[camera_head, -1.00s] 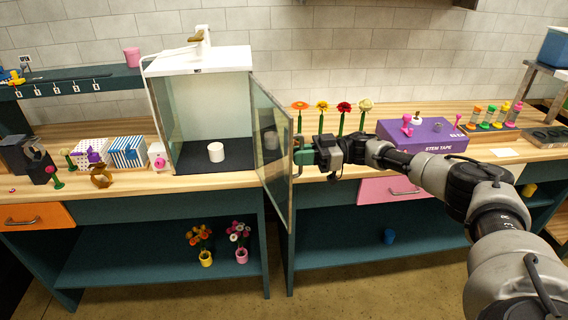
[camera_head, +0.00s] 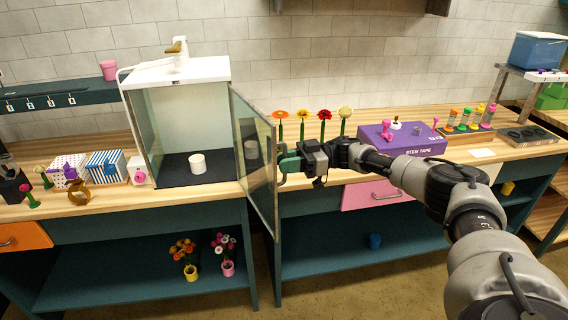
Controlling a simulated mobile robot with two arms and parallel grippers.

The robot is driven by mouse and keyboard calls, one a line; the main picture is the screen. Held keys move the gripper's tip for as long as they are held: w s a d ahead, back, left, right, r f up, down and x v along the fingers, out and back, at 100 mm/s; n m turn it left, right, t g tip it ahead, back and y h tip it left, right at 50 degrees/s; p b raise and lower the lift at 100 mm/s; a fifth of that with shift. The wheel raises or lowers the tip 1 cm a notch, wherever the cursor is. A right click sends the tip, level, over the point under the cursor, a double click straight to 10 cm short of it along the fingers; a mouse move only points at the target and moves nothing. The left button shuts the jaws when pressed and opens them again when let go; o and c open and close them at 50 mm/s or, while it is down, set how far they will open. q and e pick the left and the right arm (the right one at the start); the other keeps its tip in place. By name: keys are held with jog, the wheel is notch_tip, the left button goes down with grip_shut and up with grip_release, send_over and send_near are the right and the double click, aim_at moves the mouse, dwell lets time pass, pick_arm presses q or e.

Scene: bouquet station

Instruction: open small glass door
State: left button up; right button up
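The small glass door (camera_head: 258,190) is a framed pane on the right side of a white-topped glass cabinet (camera_head: 180,75). It stands swung open, jutting out past the counter's front edge. A white cup (camera_head: 197,164) stands on the cabinet's dark floor, and the front lies open. My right gripper (camera_head: 287,163) is at the door's outer face, close to its right edge. Its greenish fingers touch or nearly touch the door there. The door edge and wrist hide whether the fingers are shut on a handle. My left gripper is out of view.
Several flowers (camera_head: 303,122) stand upright behind my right gripper. A purple stem tape box (camera_head: 402,139) lies to the right on the wooden counter. Striped and dotted boxes (camera_head: 106,164) stand left of the cabinet. Potted flowers (camera_head: 228,254) stand on the lower shelf.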

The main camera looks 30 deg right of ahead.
jog(key=b+v, duration=0.4)
jog(key=v, duration=0.6)
jog(key=shift+s+d+r, duration=0.1)
jog(key=shift+d, duration=0.05)
